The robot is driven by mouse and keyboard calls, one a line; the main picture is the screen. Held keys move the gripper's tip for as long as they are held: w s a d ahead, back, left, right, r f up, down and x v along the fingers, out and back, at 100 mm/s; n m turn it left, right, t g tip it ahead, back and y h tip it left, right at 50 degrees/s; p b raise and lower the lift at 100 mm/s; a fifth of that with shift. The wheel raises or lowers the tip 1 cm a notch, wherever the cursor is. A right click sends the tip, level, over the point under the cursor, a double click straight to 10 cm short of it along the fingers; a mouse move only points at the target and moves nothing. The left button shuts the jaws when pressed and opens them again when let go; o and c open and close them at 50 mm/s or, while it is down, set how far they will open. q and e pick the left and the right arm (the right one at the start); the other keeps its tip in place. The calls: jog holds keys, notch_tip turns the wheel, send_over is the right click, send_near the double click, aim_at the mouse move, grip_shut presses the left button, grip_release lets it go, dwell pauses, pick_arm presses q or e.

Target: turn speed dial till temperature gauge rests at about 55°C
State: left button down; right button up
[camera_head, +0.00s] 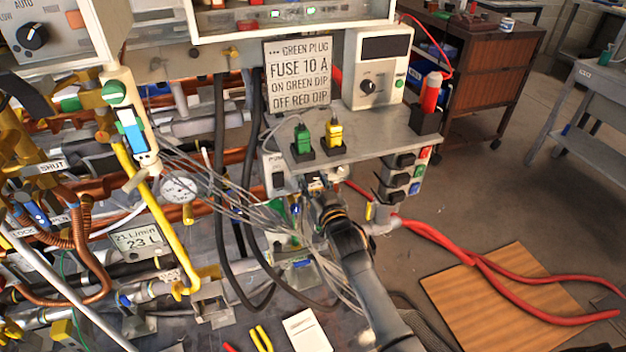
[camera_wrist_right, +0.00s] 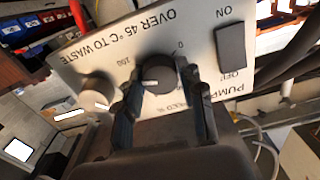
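A black dial with a white pointer mark (camera_wrist_right: 158,76) sits on a pale control panel (camera_wrist_right: 95,58) marked PUMP, with 0 and 100 on its scale. Its lower label is partly hidden. My right gripper (camera_wrist_right: 162,80) has its two dark fingers apart, one on each side of the dial; whether they touch it I cannot tell. In the head view my right gripper (camera_head: 318,188) is at the panel front and hides the dial. A round white gauge (camera_head: 180,187) is among the pipes to the left; its needle is too small to read. My left gripper is not in view.
A black rocker switch (camera_wrist_right: 231,46) and a pale round knob (camera_wrist_right: 96,92) flank the dial. Thin grey cables (camera_head: 225,193) hang left of my gripper. Green (camera_head: 302,140) and yellow (camera_head: 333,132) plugs stand above. Open floor with red hoses (camera_head: 450,240) lies to the right.

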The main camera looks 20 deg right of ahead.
jog(key=shift+c, duration=0.8)
jog(key=shift+n, duration=0.9)
jog(key=n, duration=0.4)
jog(key=shift+p, duration=0.4)
jog(key=n, duration=0.3)
jog(key=shift+n, duration=2.3)
jog(key=shift+b, duration=0.3)
